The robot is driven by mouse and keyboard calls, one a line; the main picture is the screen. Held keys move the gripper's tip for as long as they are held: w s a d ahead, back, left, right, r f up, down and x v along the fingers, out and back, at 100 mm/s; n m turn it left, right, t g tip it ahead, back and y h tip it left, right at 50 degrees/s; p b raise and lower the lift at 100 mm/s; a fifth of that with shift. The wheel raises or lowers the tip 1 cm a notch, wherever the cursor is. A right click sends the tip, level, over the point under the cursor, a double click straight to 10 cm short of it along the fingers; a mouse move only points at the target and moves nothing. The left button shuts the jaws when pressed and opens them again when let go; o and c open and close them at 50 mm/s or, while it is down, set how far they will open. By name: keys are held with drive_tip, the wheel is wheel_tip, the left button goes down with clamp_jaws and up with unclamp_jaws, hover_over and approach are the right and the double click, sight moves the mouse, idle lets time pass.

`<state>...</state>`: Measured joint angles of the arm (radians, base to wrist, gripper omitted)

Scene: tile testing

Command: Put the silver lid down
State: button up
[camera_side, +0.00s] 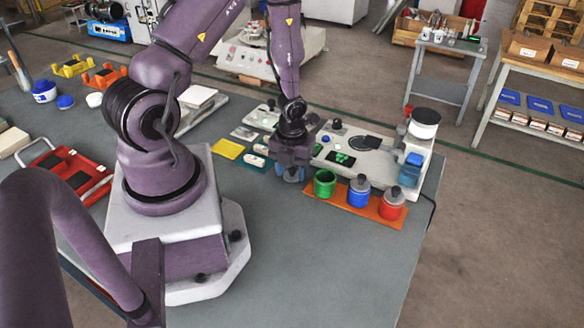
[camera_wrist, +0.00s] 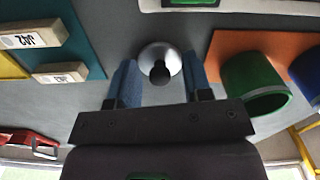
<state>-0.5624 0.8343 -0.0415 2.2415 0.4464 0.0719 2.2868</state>
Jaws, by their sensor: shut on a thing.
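My gripper (camera_side: 291,174) points down over the grey table, just left of the orange mat (camera_side: 341,199). In the wrist view its blue fingers (camera_wrist: 160,76) are shut on the silver lid (camera_wrist: 166,53), a round grey disc with a dark knob. I cannot tell whether the lid touches the table. The green jar (camera_side: 324,183) stands on the mat, uncovered; the wrist view shows its open mouth (camera_wrist: 256,84). The blue jar (camera_side: 359,194) and the red jar (camera_side: 391,208) beside it carry grey lids.
A white testing machine (camera_side: 378,160) stands behind the jars. A teal mat (camera_side: 254,165) with labelled blocks and a yellow mat (camera_side: 228,149) lie left of my gripper. A red tray (camera_side: 72,172) is far left. The table's front area is clear.

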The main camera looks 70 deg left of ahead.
drive_tip(key=o, duration=0.9)
drive_tip(key=shift+f, duration=0.1)
wheel_tip(320, 180, up, 20)
drive_tip(key=d+n+y, duration=0.2)
drive_tip(key=d+n, duration=0.1)
drive_tip(key=n, duration=0.4)
drive_tip(key=s+d+r+n+t+h, duration=0.1)
drive_tip(key=s+d+r+n+t, duration=0.1)
drive_tip(key=d+r+n, duration=0.3)
drive_tip(key=s+d+r+n+t+h, duration=0.1)
drive_tip(key=s+d+r+n+t, duration=0.2)
drive_tip(key=d+r+n, duration=0.3)
wheel_tip(320, 180, up, 4)
drive_tip(key=n, duration=0.7)
drive_tip(key=shift+s+d+t, duration=0.2)
drive_tip(key=shift+t, duration=0.1)
